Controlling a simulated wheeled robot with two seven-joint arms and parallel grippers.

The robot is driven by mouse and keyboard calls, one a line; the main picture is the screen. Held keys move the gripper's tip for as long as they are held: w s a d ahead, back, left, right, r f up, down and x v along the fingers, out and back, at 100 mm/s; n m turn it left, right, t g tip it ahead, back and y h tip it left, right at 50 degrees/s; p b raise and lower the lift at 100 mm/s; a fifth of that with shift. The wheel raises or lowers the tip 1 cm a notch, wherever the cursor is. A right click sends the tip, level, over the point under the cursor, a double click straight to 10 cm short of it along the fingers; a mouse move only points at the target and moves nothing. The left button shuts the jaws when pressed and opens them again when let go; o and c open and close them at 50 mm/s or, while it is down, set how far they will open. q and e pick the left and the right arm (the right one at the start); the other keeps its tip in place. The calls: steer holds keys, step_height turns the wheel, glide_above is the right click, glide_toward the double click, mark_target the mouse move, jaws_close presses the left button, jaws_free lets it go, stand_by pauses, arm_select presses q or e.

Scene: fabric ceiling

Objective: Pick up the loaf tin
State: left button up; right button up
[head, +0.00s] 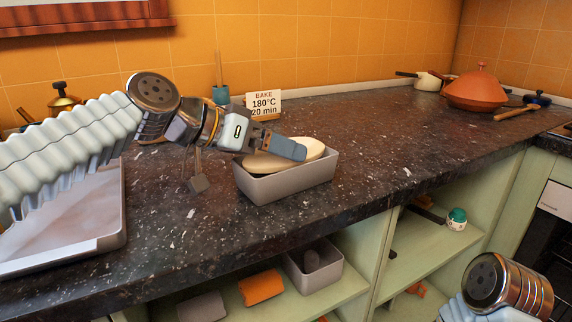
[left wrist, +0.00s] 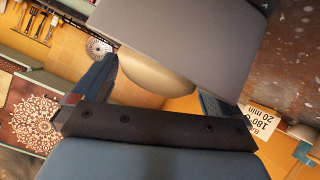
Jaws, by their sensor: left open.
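The loaf tin (head: 300,184) is a grey rectangular tin on the dark speckled worktop, with a pale rounded loaf of dough (head: 314,149) in it. My left gripper (head: 284,149) reaches in from the left, with a finger over the tin's upper part in the head view, hiding some of the dough. In the left wrist view, the jaws (left wrist: 160,88) are apart, with the tin's grey side (left wrist: 185,35) and the dough (left wrist: 142,76) showing close in front. I cannot tell whether a finger touches the tin. My right gripper is out of view.
A bake card (head: 264,104) stands behind the tin. A grey tray (head: 112,232) lies at the left. A terracotta tagine (head: 477,91) stands far right. Another grey tin (head: 325,278) is on the shelf below. The worktop right of the tin is clear.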

arm_select(q)
steer(key=shift+c, duration=0.3)
steer(key=c, duration=1)
steer(key=shift+r, duration=0.1)
steer(key=shift+c, duration=0.3)
steer(key=shift+r, duration=0.1)
